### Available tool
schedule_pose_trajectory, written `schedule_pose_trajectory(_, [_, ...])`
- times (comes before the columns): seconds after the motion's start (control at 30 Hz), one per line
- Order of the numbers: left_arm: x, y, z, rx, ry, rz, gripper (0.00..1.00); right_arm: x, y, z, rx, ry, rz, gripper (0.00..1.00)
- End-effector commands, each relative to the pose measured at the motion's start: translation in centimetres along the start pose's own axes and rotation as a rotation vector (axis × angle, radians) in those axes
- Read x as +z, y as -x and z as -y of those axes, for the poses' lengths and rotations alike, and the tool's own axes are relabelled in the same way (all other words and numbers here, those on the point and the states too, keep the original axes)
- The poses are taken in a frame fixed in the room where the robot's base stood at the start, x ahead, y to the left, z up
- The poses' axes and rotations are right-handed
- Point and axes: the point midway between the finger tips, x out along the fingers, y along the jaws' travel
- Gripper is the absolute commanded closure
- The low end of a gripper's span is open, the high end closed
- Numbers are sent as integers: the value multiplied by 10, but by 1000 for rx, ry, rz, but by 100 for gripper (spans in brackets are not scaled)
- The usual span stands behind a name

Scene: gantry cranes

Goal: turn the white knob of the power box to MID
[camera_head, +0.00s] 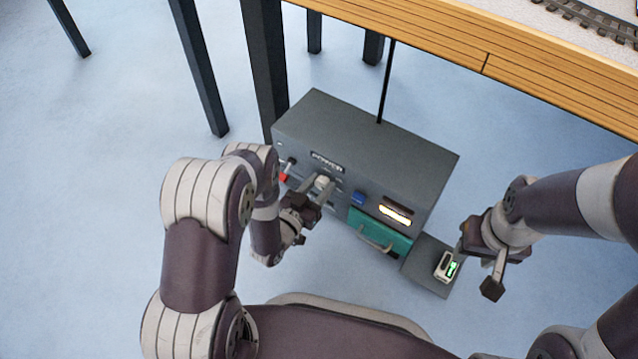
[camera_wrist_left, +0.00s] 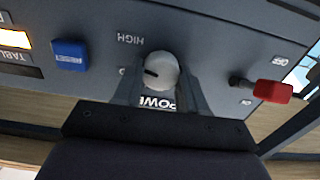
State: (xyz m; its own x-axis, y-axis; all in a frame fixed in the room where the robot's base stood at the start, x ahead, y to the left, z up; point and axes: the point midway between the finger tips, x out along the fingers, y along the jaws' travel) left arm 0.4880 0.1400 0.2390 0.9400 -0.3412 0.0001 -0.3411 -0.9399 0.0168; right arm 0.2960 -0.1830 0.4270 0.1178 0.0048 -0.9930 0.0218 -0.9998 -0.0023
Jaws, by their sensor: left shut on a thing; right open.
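The dark grey power box (camera_head: 400,150) stands on the floor by the wooden table. Its white knob (camera_wrist_left: 161,71) sits on the front face, between the fingers of my left gripper (camera_head: 321,187). The fingers are shut on the knob, one on each side. In the left wrist view the panel appears upside down. The knob's black mark points left in that picture, toward a label partly hidden by a finger; only its last letter shows. The HIGH label (camera_wrist_left: 144,39) is above and left of the knob. My right gripper (camera_head: 478,268) is open and empty, right of the box.
A red-handled switch (camera_wrist_left: 272,91) and a blue RESET button (camera_wrist_left: 69,55) flank the knob. A green drawer (camera_head: 378,232) with a handle is below the lit display. A small white device (camera_head: 446,266) lies on a grey plate near my right gripper. Table legs stand behind.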

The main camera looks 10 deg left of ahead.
Motion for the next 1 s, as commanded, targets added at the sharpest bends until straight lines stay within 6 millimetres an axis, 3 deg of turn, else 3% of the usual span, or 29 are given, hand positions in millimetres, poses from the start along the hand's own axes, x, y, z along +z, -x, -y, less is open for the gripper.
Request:
schedule_pose_trajectory(0.6, [0,1,2,-1,546,2,89,-3,26,0,0,0,0,57])
schedule_pose_trajectory(1.0, [1,1,3,-1,735,1,89,-4,32,0,0,0,0,57])
